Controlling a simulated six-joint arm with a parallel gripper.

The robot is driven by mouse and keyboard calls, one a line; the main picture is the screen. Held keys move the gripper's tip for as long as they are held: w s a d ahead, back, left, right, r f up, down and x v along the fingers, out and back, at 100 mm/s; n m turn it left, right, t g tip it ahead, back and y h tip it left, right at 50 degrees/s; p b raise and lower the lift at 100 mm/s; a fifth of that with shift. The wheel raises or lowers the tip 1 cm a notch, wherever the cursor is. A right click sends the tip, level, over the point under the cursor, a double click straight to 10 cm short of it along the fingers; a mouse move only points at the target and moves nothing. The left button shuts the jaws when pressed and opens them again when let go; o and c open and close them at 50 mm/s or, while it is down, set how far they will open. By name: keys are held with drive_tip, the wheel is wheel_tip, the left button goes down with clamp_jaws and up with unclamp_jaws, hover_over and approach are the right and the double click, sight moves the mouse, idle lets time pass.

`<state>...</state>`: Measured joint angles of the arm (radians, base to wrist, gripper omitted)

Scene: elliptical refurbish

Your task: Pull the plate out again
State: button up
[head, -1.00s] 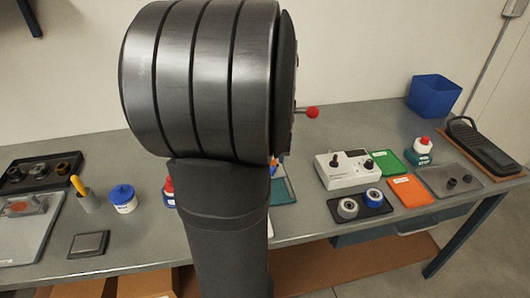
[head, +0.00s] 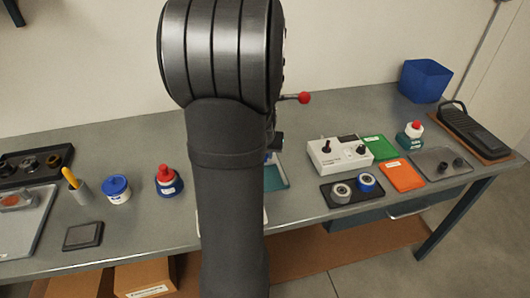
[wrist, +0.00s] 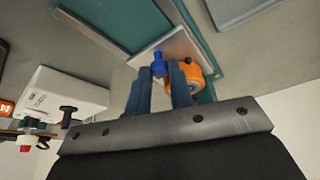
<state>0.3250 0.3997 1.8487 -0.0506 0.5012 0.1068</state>
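A pale grey plate (wrist: 178,47) shows in the wrist view at a teal frame (wrist: 115,22). A small blue knob (wrist: 158,62) stands at the plate, and an orange round part (wrist: 193,74) is just to its right. My gripper (wrist: 160,75) is open, with the knob near its fingertips and in line with the gap between them. I cannot tell whether either finger touches the knob. In the head view my arm hides the gripper and plate; only part of the teal frame (head: 277,174) shows.
A white control box (head: 338,155) stands to the right, with a dark tray (head: 345,203) holding two rollers before it. A red-ended lever (head: 303,98) sticks out behind.

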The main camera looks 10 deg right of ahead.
clamp_jaws()
drive_tip(key=s, duration=1.1)
drive_tip(key=o, duration=0.5)
unclamp_jaws()
drive_tip(key=shift+s, duration=0.1)
drive_tip(key=shift+o, duration=0.5)
drive_tip(key=shift+a+r, duration=0.1)
drive_tip(key=shift+r, duration=0.45)
drive_tip(key=v, duration=1.6)
